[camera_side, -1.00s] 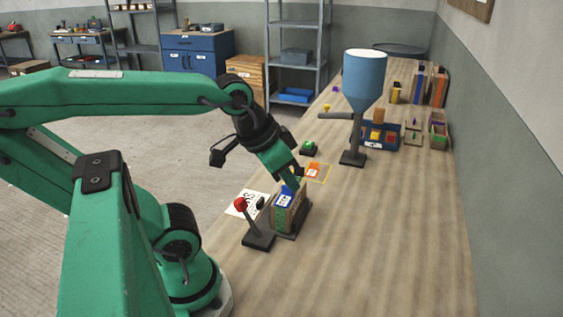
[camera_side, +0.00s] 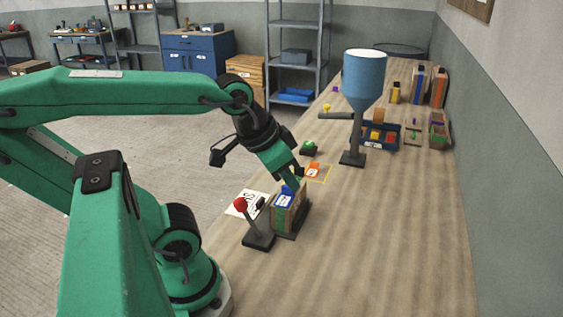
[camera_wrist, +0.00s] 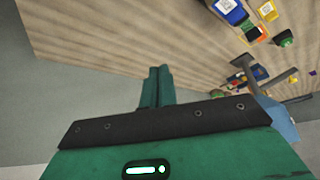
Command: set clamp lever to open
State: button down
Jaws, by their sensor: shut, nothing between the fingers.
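A lever with a red ball knob (camera_side: 240,204) stands on a dark base (camera_side: 258,240) near the table's left edge in the side view. Its stem tilts up to the left; I take it to be the clamp lever. My gripper (camera_side: 298,183) is to the right of the knob and farther back, and looks apart from the lever. Its fingers are shut and empty, also in the wrist view (camera_wrist: 157,86). In the side view the tips overlap the top of a box with a blue label (camera_side: 285,201); I cannot tell whether they touch. I cannot make out the lever in the wrist view.
The box stands right behind the lever on a dark plate. A printed sheet (camera_side: 238,206) lies left of it. Farther back are an orange piece (camera_side: 313,170), a green piece (camera_side: 309,148) and a blue hopper on a stand (camera_side: 363,80). The right front table is bare.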

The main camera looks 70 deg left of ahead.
jog(key=c, duration=2.1)
grip_release()
jog(key=o, duration=0.7)
jog(key=shift+a, duration=0.15)
jog(key=shift+o, duration=1.4)
jog(key=shift+a+f, duration=0.1)
jog(key=shift+a, duration=0.05)
jog(key=m+g, duration=0.6)
jog(key=m, duration=0.3)
send_over(240, 198)
notch_tip(240, 198, down, 6)
jog(key=shift+f, duration=0.25)
jog(key=shift+f, duration=3.9)
grip_shut()
